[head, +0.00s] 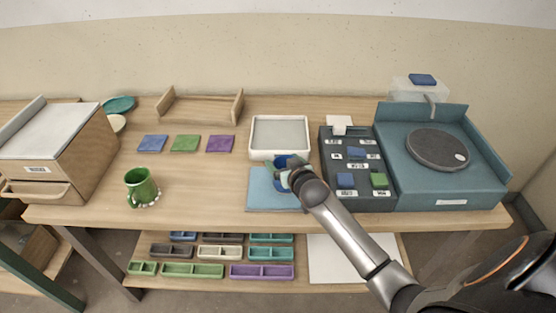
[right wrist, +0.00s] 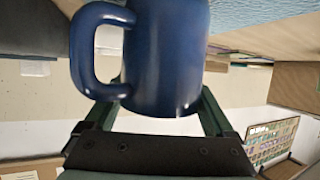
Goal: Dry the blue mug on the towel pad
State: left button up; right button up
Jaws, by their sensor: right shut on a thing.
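The blue mug (head: 280,162) is at the light blue towel pad (head: 262,202), in the middle of the bench. My right gripper (head: 293,176) is shut on the mug and partly hides it in the head view. In the right wrist view the mug (right wrist: 168,55) fills the space between the green fingers, its handle to the left. The pad (right wrist: 270,15) shows beside it at the top. I cannot tell whether the mug touches the pad. My left gripper is not in view.
A white-rimmed tray (head: 253,154) stands behind the pad. A dark tile board (head: 327,160) and a teal wheel station (head: 480,190) are to the right. A green mug (head: 139,186) stands at left; bench between it and the pad is clear. Coloured trays fill the shelf below.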

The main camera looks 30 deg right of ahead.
jog(key=shift+s+d, duration=0.2)
jog(key=shift+d, duration=0.1)
jog(key=shift+w+a+b, duration=0.1)
jog(key=shift+w+a, duration=0.35)
jog(key=shift+a, duration=0.3)
jog(key=shift+w+a+b, duration=0.15)
jog(key=shift+w+a, duration=0.25)
jog(key=shift+a, duration=0.35)
jog(key=shift+w+a+b, duration=0.1)
jog(key=shift+w+a, duration=0.35)
jog(key=shift+a, duration=0.3)
notch_tip(320, 180, up, 8)
jog(key=p, duration=0.4)
jog(key=shift+d, duration=0.1)
